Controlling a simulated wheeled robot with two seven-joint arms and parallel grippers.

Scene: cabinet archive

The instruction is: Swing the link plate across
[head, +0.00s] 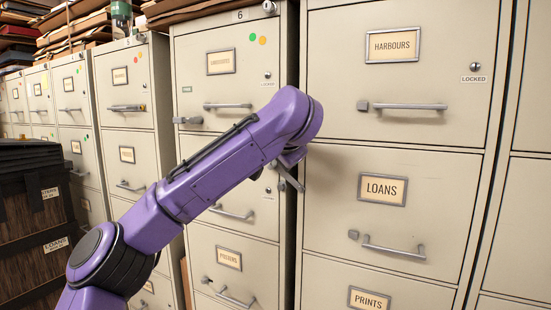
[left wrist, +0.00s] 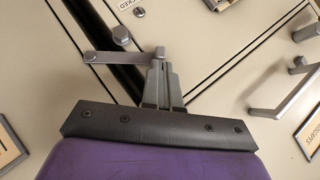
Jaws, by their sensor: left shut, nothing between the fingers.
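The link plate (left wrist: 110,57) is a flat grey bar in the left wrist view. It lies across the dark gap between two cabinets, with one rounded end at the left and a bolt-like end at the right. A round-headed stud (left wrist: 121,36) stands beside its upper edge. In the head view the plate (head: 291,178) shows as a short slanted bar below my wrist. My left gripper (left wrist: 158,70) is shut and empty, its fingertips close to the plate's right end; contact is unclear. The wrist largely hides the fingers in the head view. My right gripper is not in view.
Drawer handles stick out nearby, on the HARBOURS drawer (head: 390,75) and the LOANS drawer (head: 385,205). Another handle (left wrist: 285,95) is right of my fingers in the wrist view. A dark wooden crate (head: 35,210) stands at left. Folders are stacked on top of the cabinets.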

